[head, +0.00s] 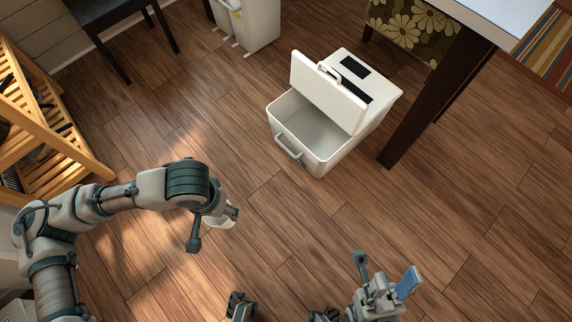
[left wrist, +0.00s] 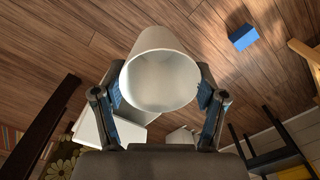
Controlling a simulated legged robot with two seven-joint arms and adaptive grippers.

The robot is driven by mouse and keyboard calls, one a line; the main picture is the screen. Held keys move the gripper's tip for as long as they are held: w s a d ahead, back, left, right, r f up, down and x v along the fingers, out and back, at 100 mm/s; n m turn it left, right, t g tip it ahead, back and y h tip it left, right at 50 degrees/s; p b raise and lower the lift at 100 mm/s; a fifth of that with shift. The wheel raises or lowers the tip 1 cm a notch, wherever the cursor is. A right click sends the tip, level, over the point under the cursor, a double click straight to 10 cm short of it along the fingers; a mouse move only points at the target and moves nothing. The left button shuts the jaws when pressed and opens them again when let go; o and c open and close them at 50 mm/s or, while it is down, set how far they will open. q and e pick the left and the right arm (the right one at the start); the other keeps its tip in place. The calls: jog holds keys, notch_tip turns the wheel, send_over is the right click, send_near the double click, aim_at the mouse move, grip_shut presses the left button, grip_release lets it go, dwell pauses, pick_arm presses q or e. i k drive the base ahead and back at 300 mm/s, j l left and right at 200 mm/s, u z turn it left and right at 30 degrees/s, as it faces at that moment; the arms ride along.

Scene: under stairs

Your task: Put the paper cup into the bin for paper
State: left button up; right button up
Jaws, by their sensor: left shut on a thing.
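The white paper cup (head: 222,222) is in my left gripper (head: 214,226), partly hidden by it in the head view. The left wrist view shows the cup (left wrist: 160,76) between the two fingers, its open mouth towards the camera. A white bin (head: 312,152) stands on the floor, to the right of and beyond the left gripper. Its lid (head: 322,92) is raised and its inside looks empty; no label for paper is readable. The cup is outside it. My right gripper (head: 385,267) is open and empty, at the lower right, its fingers apart.
Another white bin (head: 255,22) stands at the top, beside a dark chair or table (head: 110,20). A wooden rack (head: 45,135) is at left, a dark-legged table (head: 435,90) at right. A blue block (left wrist: 243,37) lies on the floor. Floor before the open bin is clear.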

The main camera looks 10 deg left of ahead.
aim_at(305, 144)
jog(key=k+l+u, duration=0.25)
jog(key=z, duration=0.6)
jog(key=i+j+z, duration=0.55)
jog(key=i+j, duration=0.15)
jog(key=j, duration=0.3)
jog(key=i+j+z, duration=0.2)
jog(key=j, duration=0.15)
jog(key=i+j, duration=0.2)
jog(key=i, duration=0.15)
jog(key=i+j, duration=0.2)
jog(key=i, duration=0.1)
